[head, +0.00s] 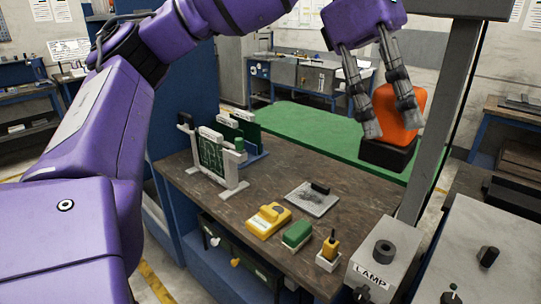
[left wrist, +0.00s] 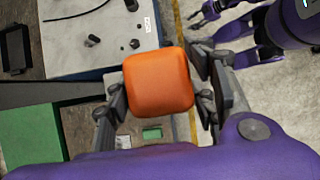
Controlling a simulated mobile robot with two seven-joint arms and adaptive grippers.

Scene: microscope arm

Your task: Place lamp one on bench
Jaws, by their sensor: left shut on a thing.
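My left gripper (head: 388,118) is shut on an orange block with a black base (head: 409,103), which I take to be lamp one. One finger lies on each side of it. It is held upright in the air, seen against the green floor behind the bench's back right part. The left wrist view shows its orange top (left wrist: 158,82) between the fingers (left wrist: 160,100). The brown bench (head: 262,185) is below and to the left. My right gripper (left wrist: 203,14) shows small at the top of the left wrist view; its opening is unclear.
On the bench stand circuit boards in a white rack (head: 212,160), a yellow device (head: 268,220), a green block (head: 297,233), a small yellow-topped item (head: 330,245) and a grey plate (head: 312,198). A grey post (head: 440,110) and box labelled LAMP (head: 378,262) stand at the right.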

